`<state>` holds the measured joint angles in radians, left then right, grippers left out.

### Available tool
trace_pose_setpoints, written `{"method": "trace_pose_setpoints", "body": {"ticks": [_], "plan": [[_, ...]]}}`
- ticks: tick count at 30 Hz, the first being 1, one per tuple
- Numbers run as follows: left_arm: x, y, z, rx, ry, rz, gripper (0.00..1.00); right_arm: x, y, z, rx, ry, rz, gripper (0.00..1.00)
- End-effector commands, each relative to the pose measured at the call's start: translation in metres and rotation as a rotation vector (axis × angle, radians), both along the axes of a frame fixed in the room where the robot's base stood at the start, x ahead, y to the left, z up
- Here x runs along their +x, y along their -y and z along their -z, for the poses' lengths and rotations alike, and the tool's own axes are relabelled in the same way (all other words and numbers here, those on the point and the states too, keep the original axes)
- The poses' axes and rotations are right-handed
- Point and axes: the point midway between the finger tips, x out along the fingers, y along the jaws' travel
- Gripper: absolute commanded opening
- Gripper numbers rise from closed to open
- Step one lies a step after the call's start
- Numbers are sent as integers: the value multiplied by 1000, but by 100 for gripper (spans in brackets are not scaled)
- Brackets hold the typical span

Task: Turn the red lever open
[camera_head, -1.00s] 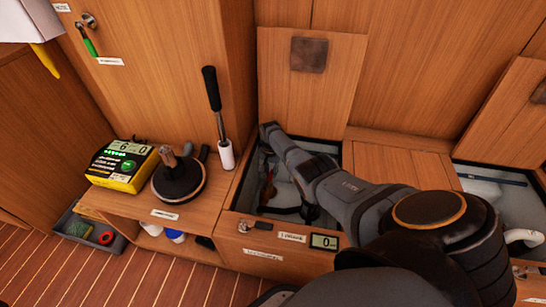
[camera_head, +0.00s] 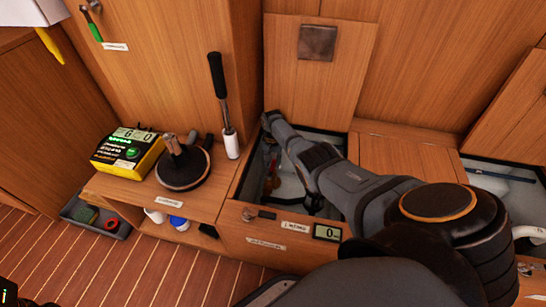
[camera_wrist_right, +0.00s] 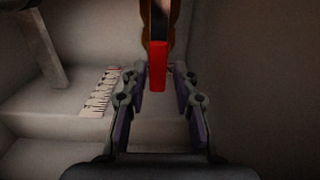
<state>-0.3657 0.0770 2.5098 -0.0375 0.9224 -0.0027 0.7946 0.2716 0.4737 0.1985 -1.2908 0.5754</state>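The red lever (camera_wrist_right: 158,66) shows in the right wrist view as a short, upright red handle below a brownish fitting. My right gripper (camera_wrist_right: 160,82) is open, with its two fingers apart on either side of the lever. I cannot tell whether either finger touches it. In the head view my right arm reaches into the open locker (camera_head: 240,185) in the bench. The gripper is largely hidden down there, and I cannot make out the lever clearly in that view. My left gripper is not in view.
The locker's pale walls are close around the gripper. A raised lid (camera_head: 297,85) stands behind the opening. To the left, a shelf (camera_head: 130,195) holds a yellow device (camera_head: 128,165) and a round dark-based object (camera_head: 184,172). A grey bin (camera_head: 75,215) sits on the floor.

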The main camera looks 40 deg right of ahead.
Motion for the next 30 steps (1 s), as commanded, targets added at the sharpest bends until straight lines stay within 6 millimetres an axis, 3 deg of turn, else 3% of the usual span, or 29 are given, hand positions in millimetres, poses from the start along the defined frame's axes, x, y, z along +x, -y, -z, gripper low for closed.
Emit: {"method": "trace_pose_setpoints", "body": {"ticks": [14,19,24,30], "plan": [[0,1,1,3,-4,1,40,0,2,-7,-2,1,2,42],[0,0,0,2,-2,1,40,0,2,-32,-4,3,1,42],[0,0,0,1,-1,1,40,1,2,-77,-3,3,2,42],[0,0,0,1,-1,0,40,0,1,-111,-1,0,1,42]]}}
